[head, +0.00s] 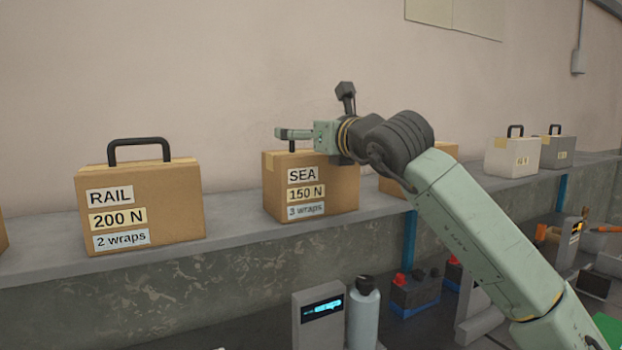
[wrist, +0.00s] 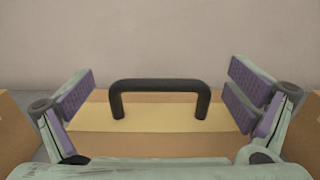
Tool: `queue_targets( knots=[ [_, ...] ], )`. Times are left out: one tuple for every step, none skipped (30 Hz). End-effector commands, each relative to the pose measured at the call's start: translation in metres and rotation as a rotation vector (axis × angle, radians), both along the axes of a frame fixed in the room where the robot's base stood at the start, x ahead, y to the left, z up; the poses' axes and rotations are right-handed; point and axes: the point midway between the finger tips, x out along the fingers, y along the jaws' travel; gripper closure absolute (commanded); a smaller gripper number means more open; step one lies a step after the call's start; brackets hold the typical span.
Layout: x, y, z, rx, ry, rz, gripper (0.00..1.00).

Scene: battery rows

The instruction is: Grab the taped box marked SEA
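The cardboard box marked SEA (head: 285,202) stands on the grey ledge, with labels reading 150 N and 3 wraps. Its black handle (wrist: 160,87) and the pale tape on its top (wrist: 85,118) show in the wrist view. My gripper (head: 280,133) is at the top of this box in the head view and covers most of the handle there. In the wrist view my gripper (wrist: 160,92) is open, with one purple-padded finger at each side of the handle. Both fingers are apart from the handle.
A box marked RAIL (head: 140,207), 200 N, stands to the left on the ledge (head: 235,238). Another cardboard box (head: 393,186) is partly behind my arm. White (head: 512,157) and grey (head: 557,152) cases stand farther right. A grey bottle (head: 363,315) and a display unit (head: 318,318) are below.

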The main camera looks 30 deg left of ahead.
Motion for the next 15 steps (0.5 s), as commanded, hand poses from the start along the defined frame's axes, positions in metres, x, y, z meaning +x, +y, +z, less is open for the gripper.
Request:
queue_targets(
  knots=[
    [-0.0002,0.0,-0.0001,0.0,0.0,0.0,0.06],
    [-0.0003,-0.0001,-0.0001,0.0,0.0,0.0,0.08],
    [-0.0003,-0.0001,0.0,0.0,0.0,0.0,0.11],
    [-0.0004,0.0,0.0,0.0,0.0,0.0,0.13],
    [-0.0003,-0.0001,0.0,0.0,0.0,0.0,0.15],
    [-0.0004,0.0,0.0,0.0,0.0,0.0,0.17],
    [-0.0004,-0.0001,0.0,0.0,0.0,0.0,0.19],
    [-0.0004,-0.0001,0.0,0.0,0.0,0.001,0.21],
    [-0.0004,-0.0001,0.0,0.0,0.0,0.001,0.24],
    [-0.0004,-0.0001,0.0,0.0,0.0,0.001,0.26],
    [-0.0004,-0.0001,0.0,0.0,0.0,0.001,0.28],
    [-0.0004,-0.0001,0.0,0.0,0.0,0.001,0.31],
    [-0.0005,-0.0001,0.0,0.0,0.0,0.001,0.33],
    [-0.0005,-0.0001,0.0,0.0,0.0,0.001,0.35],
    [-0.0005,-0.0001,0.0001,0.0,0.0,0.001,0.37]
  ],
)
